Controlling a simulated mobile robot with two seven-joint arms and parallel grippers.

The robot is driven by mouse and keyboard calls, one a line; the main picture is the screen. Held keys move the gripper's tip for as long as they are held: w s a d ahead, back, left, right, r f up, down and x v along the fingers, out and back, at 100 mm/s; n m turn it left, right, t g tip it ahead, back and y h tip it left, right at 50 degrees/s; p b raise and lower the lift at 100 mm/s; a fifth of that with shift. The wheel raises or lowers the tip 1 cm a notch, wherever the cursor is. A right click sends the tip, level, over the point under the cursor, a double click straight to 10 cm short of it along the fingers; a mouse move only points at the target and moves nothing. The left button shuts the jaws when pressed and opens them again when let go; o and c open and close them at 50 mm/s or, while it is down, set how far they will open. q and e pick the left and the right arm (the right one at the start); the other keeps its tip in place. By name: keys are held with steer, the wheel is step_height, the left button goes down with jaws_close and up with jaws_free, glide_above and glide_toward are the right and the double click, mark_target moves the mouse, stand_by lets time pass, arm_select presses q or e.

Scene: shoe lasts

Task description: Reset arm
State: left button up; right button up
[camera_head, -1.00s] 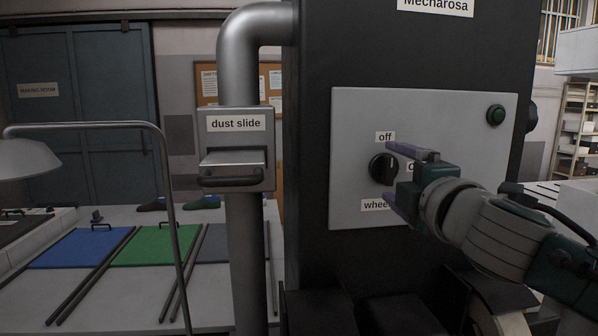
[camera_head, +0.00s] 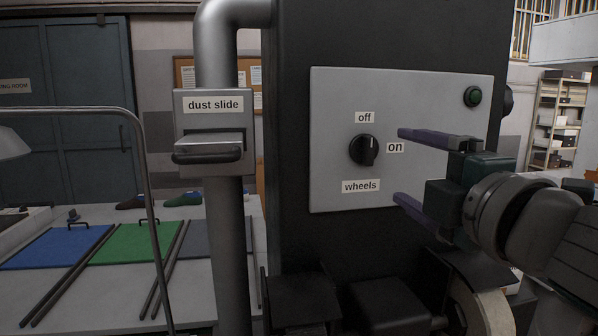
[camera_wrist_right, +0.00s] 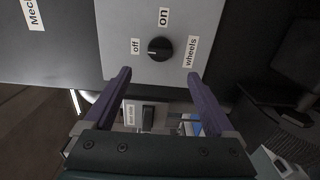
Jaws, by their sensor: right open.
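My right gripper (camera_head: 402,166) is open and empty, its two purple fingers spread and pointing left towards the grey control panel (camera_head: 335,110). It sits to the right of the black wheels knob (camera_head: 364,150) and is apart from it. In the right wrist view the knob (camera_wrist_right: 159,48) lies ahead of the gap between the fingers (camera_wrist_right: 160,75). The knob is labelled "off" above, "on" to the right and "wheels" below. Its pointer mark's exact setting is hard to tell. My left gripper does not show.
A dust slide box (camera_head: 212,133) with a handle is on a grey pipe to the left. A table with blue (camera_head: 55,247) and green (camera_head: 130,243) panels stands at the left. A wheel (camera_head: 478,305) is below my right arm.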

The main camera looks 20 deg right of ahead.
stand_by(0.3)
steer(key=s+a+f+m+g, duration=0.2)
steer(key=s+f+m+g, duration=0.55)
steer(key=f, duration=0.45)
steer(key=s+a+f+m+g+y, duration=0.25)
steer(key=s+a+f, duration=0.2)
steer(key=s, duration=0.35)
steer(key=s+a+f+m+g+y, duration=0.2)
steer(key=s+a+f+m+g, duration=0.15)
steer(key=s+a, duration=0.35)
step_height(320, 180, up, 15)
steer(key=d+p, duration=0.2)
steer(key=p, duration=1.3)
steer(key=shift+s, duration=0.25)
steer(key=shift+d+g, duration=0.1)
steer(key=shift+g, duration=0.15)
